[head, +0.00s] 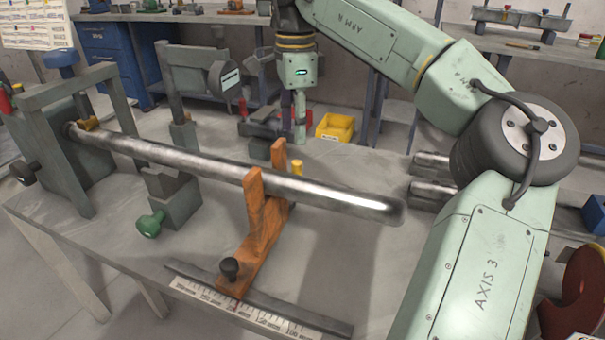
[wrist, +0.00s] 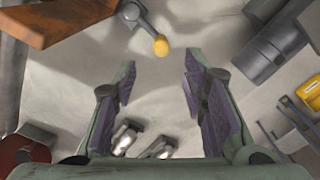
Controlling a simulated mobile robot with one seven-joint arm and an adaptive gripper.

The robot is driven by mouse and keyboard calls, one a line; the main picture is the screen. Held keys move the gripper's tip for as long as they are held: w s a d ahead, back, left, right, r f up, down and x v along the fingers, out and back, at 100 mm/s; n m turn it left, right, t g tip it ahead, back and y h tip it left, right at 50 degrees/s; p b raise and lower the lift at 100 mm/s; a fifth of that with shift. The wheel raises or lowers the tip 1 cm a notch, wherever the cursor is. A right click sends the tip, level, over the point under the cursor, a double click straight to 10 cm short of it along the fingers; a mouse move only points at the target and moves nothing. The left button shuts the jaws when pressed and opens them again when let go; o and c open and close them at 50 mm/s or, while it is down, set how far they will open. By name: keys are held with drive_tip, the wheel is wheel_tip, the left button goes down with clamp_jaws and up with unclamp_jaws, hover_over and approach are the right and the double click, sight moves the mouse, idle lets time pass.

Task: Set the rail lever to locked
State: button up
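A short lever with a yellow tip, which looks like the rail lever, stands behind the orange rest (head: 262,225); its yellow end (head: 297,167) shows just above the steel bar. In the wrist view the yellow tip (wrist: 161,46) and its grey shaft lie beyond my fingertips, near the middle. The orange rest (wrist: 75,18) is at top left there. My gripper (head: 300,138) points down behind the bar. In the wrist view my gripper (wrist: 158,72) is open and empty, apart from the lever. The lever's lock setting cannot be read.
A long steel bar (head: 330,197) runs from the grey headstock (head: 68,150) across the orange rest. A scale rail (head: 250,305) lies along the front. A dark vise (head: 262,128) and yellow bin (head: 335,128) stand behind. Metal bars (head: 430,190) lie at right.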

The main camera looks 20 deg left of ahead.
sight(296, 162)
wheel_tip(296, 162, down, 10)
idle(0.4)
drive_tip(key=shift+c, duration=0.5)
clamp_jaws()
idle(0.3)
